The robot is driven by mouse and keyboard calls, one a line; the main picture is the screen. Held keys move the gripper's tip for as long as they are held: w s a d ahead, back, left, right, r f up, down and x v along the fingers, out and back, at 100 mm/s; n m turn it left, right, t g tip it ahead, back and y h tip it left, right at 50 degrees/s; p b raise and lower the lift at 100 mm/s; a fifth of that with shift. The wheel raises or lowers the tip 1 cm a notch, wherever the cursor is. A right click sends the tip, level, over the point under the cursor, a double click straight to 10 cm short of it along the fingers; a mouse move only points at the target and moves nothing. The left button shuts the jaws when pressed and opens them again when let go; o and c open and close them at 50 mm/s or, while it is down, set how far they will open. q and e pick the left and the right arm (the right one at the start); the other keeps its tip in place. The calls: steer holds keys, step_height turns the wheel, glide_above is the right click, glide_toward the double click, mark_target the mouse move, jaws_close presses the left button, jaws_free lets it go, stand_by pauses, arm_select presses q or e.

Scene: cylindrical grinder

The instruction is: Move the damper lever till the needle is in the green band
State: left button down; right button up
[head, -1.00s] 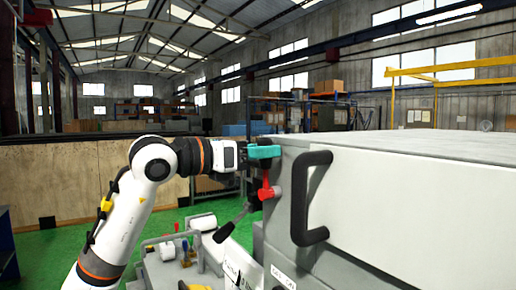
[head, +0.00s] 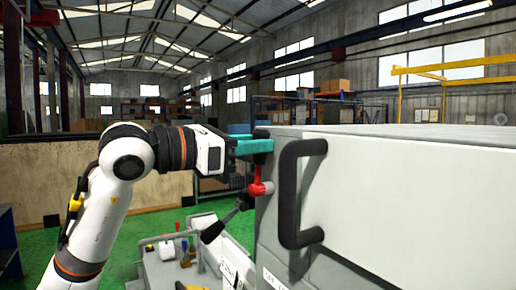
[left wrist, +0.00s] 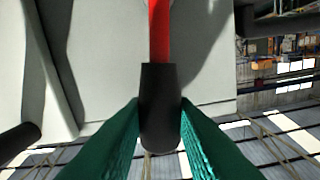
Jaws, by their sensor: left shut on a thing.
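The damper lever has a red arm (left wrist: 160,30) and a black grip (left wrist: 160,105). In the head view its red part (head: 260,187) shows at the side of the grey machine, below my left gripper. My left gripper (head: 256,146) has teal fingers, closed around the lever's black grip; in the left wrist view the fingers (left wrist: 160,125) press on it from both sides. The needle and green band are not in view. My right gripper is not in view.
The grey machine cabinet (head: 420,190) fills the right side, with a black handle (head: 287,195) close to the lever. A wooden partition (head: 50,180) stands behind my left arm.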

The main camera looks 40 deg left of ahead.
arm_select(q)
steer(key=shift+d, duration=0.1)
steer(key=c, duration=1.6)
jaws_free()
steer(key=shift+c, duration=0.2)
steer(key=o, duration=0.5)
steer(key=shift+s, duration=0.1)
steer(key=shift+c, duration=0.2)
steer(key=b+v, duration=0.5)
steer(key=v, duration=0.7)
steer(key=shift+b, duration=0.3)
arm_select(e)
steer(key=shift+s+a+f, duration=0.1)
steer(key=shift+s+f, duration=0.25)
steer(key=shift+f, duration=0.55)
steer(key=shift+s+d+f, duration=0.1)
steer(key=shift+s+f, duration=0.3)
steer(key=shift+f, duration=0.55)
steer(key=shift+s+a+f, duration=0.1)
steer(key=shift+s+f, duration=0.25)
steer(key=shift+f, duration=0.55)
